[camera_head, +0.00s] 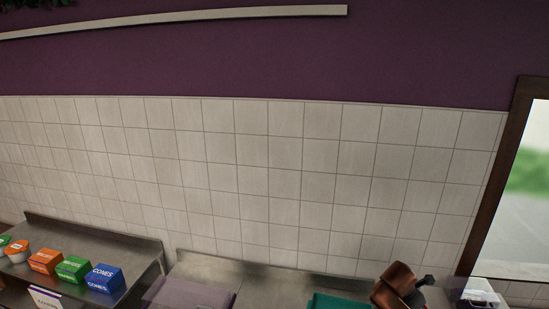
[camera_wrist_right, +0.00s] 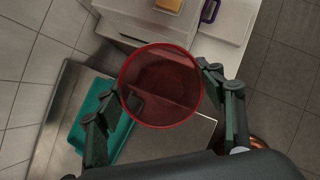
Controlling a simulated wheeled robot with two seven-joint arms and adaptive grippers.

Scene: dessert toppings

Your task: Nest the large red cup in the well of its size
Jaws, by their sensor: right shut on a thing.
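In the right wrist view, a large translucent red cup (camera_wrist_right: 161,86) shows as a round rim with its open mouth toward the camera. My right gripper (camera_wrist_right: 158,88) has one finger on each side of the cup and is shut on it. The cup is above the steel counter. No well can be made out in either view. My left gripper is in neither view.
A teal tray (camera_wrist_right: 119,135) lies on the steel counter; its edge also shows in the head view (camera_head: 335,302). A pale container (camera_wrist_right: 222,20) with a dark handle is near the top. Orange, green and blue boxes (camera_head: 102,278) stand on the left counter. A tiled wall (camera_head: 270,180) rises behind.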

